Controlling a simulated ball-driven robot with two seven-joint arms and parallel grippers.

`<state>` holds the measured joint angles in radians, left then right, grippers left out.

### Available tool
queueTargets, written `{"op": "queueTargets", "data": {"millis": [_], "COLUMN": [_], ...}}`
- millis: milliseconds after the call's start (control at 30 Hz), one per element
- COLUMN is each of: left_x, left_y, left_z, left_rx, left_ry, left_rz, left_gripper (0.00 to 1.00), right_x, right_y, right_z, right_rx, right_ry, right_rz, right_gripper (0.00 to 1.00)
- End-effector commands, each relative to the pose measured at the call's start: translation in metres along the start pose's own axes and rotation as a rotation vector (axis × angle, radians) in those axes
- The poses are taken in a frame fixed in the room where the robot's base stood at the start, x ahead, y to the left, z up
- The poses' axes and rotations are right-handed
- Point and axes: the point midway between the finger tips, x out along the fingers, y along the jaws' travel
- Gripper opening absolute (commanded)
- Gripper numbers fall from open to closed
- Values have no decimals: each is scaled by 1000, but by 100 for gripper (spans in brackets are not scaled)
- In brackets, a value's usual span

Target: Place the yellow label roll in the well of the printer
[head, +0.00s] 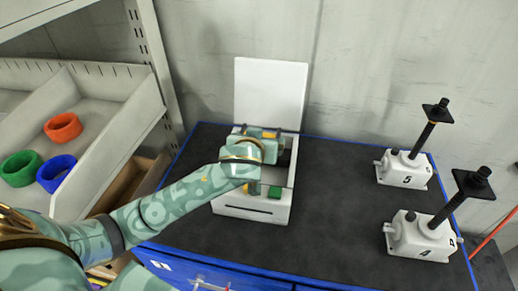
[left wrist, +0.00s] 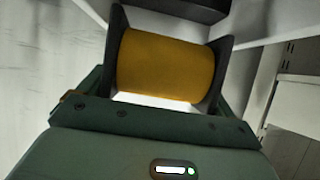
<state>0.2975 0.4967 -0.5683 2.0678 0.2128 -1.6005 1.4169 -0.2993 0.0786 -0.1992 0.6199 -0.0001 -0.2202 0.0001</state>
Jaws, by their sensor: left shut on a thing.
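The yellow label roll (left wrist: 165,62) shows large in the left wrist view, between the two dark fingers of my left gripper (left wrist: 172,58), which is shut on it. In the head view my left gripper (head: 262,160) is over the white printer (head: 250,208), and my wrist hides most of the roll. The printer's lid (head: 270,92) stands open at the back. Its well is largely covered by my gripper, so I cannot tell whether the roll touches the well's floor or walls. My right gripper is not in view.
The printer stands on a dark, blue-edged bench top (head: 335,220). Two white screw jacks, marked 5 (head: 405,172) and 4 (head: 418,240), stand at the right. A rack at the left holds orange (head: 63,127), green (head: 20,168) and blue (head: 56,173) rings. The bench between printer and jacks is clear.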

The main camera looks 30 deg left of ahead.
Motion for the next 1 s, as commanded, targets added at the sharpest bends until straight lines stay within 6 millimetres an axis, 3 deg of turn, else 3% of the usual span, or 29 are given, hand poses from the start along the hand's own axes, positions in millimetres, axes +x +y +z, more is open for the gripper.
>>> {"op": "queueTargets", "data": {"millis": [167, 933, 967, 1000], "left_x": [11, 17, 17, 17], "left_y": [0, 0, 0, 0], "left_z": [22, 37, 38, 39], "left_rx": [5, 6, 7, 7], "left_ry": [-1, -7, -9, -11], "left_rz": [0, 0, 0, 0], "left_gripper": [61, 61, 99, 100], "right_x": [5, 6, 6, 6], "right_y": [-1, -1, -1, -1], "right_z": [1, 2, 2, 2], "right_rx": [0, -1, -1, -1], "right_ry": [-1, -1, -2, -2], "right_rz": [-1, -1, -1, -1], "right_gripper": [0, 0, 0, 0]}}
